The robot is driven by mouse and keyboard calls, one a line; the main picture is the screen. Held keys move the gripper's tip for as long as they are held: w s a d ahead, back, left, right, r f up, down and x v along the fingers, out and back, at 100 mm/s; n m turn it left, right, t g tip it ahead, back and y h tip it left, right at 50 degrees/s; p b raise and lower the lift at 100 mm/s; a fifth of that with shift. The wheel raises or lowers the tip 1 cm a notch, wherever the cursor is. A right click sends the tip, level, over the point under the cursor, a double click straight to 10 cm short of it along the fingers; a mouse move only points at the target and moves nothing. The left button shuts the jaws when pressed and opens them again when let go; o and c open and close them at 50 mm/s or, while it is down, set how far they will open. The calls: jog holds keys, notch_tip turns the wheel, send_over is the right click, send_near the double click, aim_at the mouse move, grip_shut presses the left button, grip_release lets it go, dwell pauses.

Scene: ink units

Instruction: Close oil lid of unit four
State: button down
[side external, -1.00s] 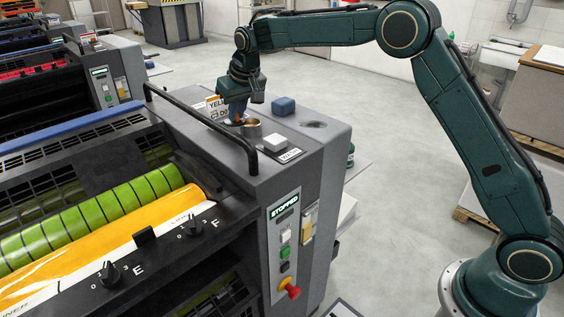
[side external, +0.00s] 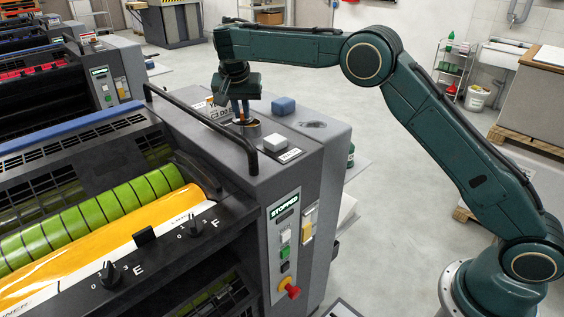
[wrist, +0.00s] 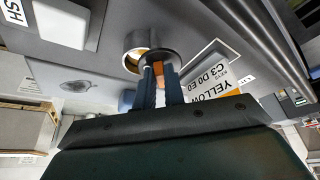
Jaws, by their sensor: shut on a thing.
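The oil filler (side external: 251,130) is a short metal cup with a brass-coloured inside on top of the grey unit with the yellow ink; it also shows in the wrist view (wrist: 136,58), its mouth partly uncovered. My gripper (side external: 240,117) points down at its left rim. In the wrist view my gripper's blue fingers (wrist: 162,84) are shut on an orange piece (wrist: 168,77), apparently part of the oil lid, beside the filler mouth. The fingers hide most of the lid, so its exact tilt cannot be told.
A black handrail (side external: 205,121) runs close in front of the filler. A white block button (side external: 275,142), a blue block (side external: 283,105) and a shallow recess (side external: 313,125) are on the unit's top.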

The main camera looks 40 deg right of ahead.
jog(key=shift+s+r+m, duration=0.1)
jog(key=shift+m, duration=0.5)
dwell(0.3)
jog(key=c, duration=1.5)
grip_release()
jog(key=shift+n, duration=0.6)
